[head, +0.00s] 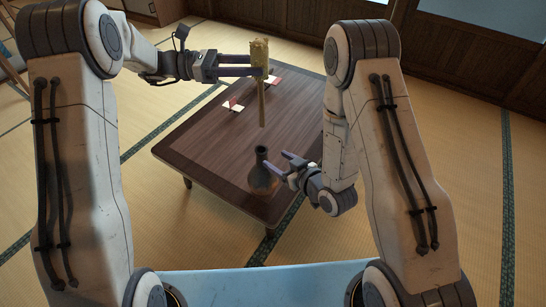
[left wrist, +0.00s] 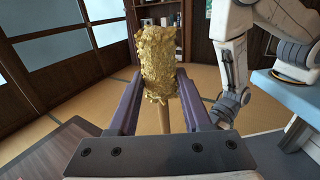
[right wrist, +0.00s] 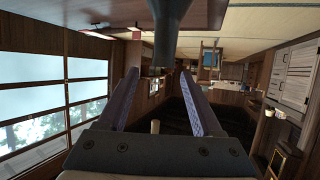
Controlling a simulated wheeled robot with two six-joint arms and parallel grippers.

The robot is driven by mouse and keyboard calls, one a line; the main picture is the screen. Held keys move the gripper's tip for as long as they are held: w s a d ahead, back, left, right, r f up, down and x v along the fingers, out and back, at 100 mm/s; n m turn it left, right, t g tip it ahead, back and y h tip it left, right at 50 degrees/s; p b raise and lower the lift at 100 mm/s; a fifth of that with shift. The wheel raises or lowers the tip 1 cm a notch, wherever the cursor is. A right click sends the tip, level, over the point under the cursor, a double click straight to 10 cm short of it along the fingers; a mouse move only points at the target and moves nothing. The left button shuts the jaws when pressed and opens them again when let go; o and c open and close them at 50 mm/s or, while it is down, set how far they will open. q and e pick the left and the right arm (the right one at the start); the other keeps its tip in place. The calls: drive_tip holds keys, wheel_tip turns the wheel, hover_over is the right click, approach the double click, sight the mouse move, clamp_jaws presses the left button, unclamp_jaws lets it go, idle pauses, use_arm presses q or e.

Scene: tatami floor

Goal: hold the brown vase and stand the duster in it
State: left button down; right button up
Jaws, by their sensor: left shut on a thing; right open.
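The brown vase (head: 263,178) stands upright near the table's front corner; it is dark, with a round body and narrow neck. It also shows at the top of the right wrist view (right wrist: 172,20), which looks upside down. My right gripper (head: 286,168) is open beside the vase, on its right, with its fingers pointing toward the neck; contact cannot be told. My left gripper (head: 256,71) is shut on the duster (head: 259,52) and holds it upright, fluffy yellow head up, handle down, above the table. The duster also shows between the fingers in the left wrist view (left wrist: 158,65).
The low wooden table (head: 215,140) stands on tatami. Two small red and white items lie on it, one nearer (head: 233,106) and one farther (head: 274,80). The middle of the tabletop is clear. Wooden walls and sliding panels stand behind.

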sight(261, 150)
drive_tip(key=x, duration=1.1)
drive_tip(key=shift+w+a+f, duration=0.1)
drive_tip(key=shift+w+a, duration=0.1)
drive_tip(key=shift+w, duration=0.1)
clamp_jaws()
